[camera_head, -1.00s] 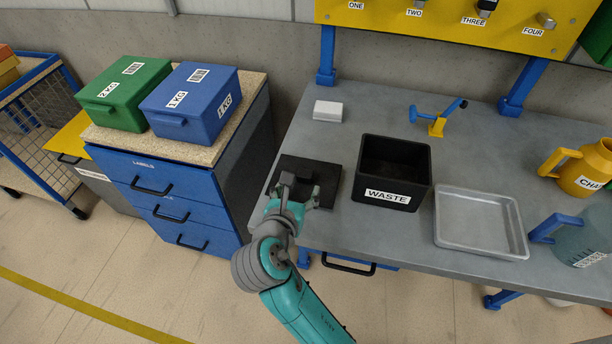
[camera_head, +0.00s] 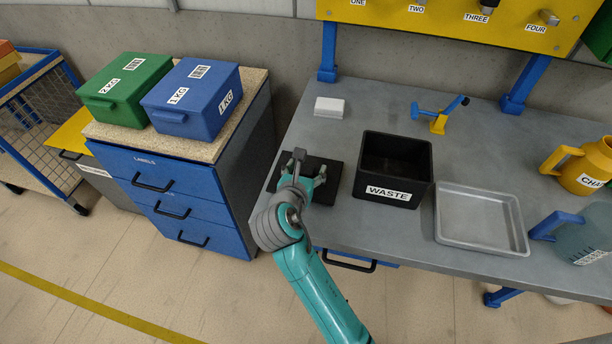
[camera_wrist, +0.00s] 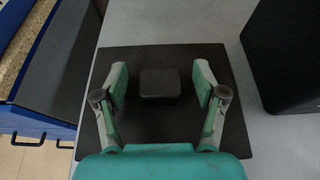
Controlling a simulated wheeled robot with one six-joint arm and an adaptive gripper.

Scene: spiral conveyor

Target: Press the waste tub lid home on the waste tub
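The waste tub (camera_head: 395,160) is a black open-topped square box with a WASTE label, standing on the grey bench. The waste tub lid (camera_head: 325,189) is a flat black square lying on the bench to the left of the tub, apart from it. In the wrist view the lid (camera_wrist: 190,132) has a raised square knob (camera_wrist: 160,82) in its middle. My gripper (camera_wrist: 160,76) is open, with its green fingers on either side of the knob and a gap on both sides. In the head view my gripper (camera_head: 305,167) is over the lid and hides part of it.
A grey metal tray (camera_head: 482,222) lies right of the tub. A white block (camera_head: 329,107) and a blue-yellow stand (camera_head: 438,122) are behind. Blue drawers (camera_head: 170,195) carrying green (camera_head: 125,90) and blue (camera_head: 195,98) boxes stand left of the bench.

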